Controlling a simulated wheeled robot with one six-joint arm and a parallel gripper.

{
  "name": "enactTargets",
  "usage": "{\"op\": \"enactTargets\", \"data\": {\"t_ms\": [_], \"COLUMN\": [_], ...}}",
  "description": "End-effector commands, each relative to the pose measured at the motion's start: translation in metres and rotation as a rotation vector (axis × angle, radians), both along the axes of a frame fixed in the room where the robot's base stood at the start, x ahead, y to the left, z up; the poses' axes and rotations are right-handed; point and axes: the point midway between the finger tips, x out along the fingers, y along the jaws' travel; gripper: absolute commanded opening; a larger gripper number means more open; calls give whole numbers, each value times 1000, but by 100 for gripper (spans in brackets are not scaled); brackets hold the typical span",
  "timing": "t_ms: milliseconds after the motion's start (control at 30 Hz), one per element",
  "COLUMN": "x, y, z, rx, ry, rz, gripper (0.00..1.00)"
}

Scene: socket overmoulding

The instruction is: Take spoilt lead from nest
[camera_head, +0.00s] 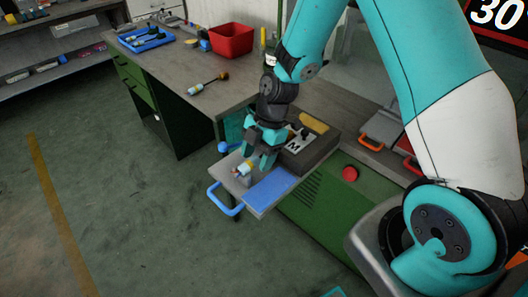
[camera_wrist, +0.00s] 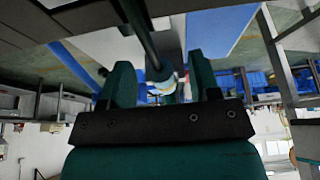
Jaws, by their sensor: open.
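A small pale piece with yellow and blue bits (camera_head: 245,168), which looks like the lead, sits in the nest area on the grey sliding plate (camera_head: 233,184). My gripper (camera_head: 256,160) is just above and beside it, pointing down, with its teal fingers apart. In the wrist view my gripper (camera_wrist: 162,76) is open. A dark rod-like length (camera_wrist: 143,32) with a white, blue and yellow end (camera_wrist: 161,76) shows between the fingers. I cannot tell whether either finger touches it. The nest's shape is too small to make out.
The plate carries a blue pad (camera_head: 270,188) and a blue handle (camera_head: 225,200). A red button (camera_head: 350,173) is on the green cabinet. A red bin (camera_head: 231,40), blue tray (camera_head: 132,43) and tool (camera_head: 208,83) are on the bench.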

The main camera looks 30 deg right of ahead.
Motion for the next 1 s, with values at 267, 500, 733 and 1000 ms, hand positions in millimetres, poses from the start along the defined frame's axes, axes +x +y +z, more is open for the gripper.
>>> {"op": "enactTargets", "data": {"t_ms": [267,500,733,1000], "x": [0,0,0,1], "y": [0,0,0,0], "z": [0,0,2,33], "rx": [0,0,0,1], "ry": [0,0,-1,-5], "rz": [0,0,0,0], "gripper": [36,2,2,2]}}
